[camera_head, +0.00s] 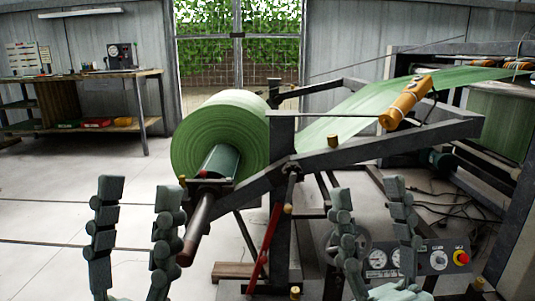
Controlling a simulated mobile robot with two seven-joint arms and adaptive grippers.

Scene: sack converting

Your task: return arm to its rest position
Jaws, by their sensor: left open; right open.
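My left gripper (135,236) is at the lower left, with its two grey segmented fingers upright and wide apart. It is open and nothing shows between the fingers. My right gripper (374,234) is at the lower right, also upright, open and empty, in front of the machine's frame and control panel. Both wrists are cut off by or close to the bottom edge. The large green roll (222,135) sits on its shaft (198,222) beyond and between the grippers. The shaft's near end is just right of my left gripper's right finger.
The dark machine frame (390,143) carries the green web (365,108) up to the right. A yellow cylinder (406,102) lies on the frame. A control panel (440,258) with gauges and a red button is at lower right. A workbench (84,75) stands back left. The left floor is clear.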

